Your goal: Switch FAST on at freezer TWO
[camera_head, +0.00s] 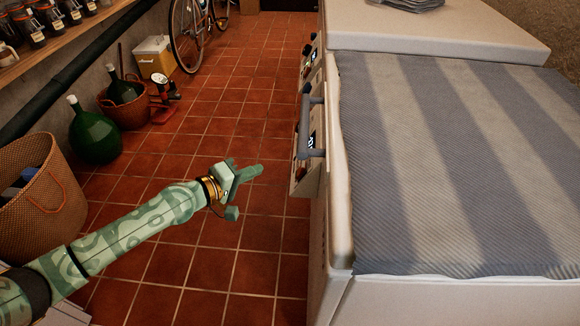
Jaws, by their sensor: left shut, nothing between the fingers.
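The near chest freezer (340,285) has a control panel (301,180) on its left-facing front, seen at a steep angle. The panel has a small lit display (313,141), and a reddish control shows below it. A grey-blue handle (305,125) stands out by the panel and hides part of it. I cannot read which freezer is TWO or which control is FAST. A second freezer (440,32) stands behind, with its own panel (311,58). My left gripper (259,170) is shut and empty, left of the near panel and apart from it, pointing toward it. My right gripper is out of view.
A striped cloth (450,160) covers the near freezer's lid. Along the left stand a wicker basket (45,215), a green demijohn (95,138), a smaller basket (125,108), a cool box (153,56) and a bicycle (187,35). The tiled aisle between is clear.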

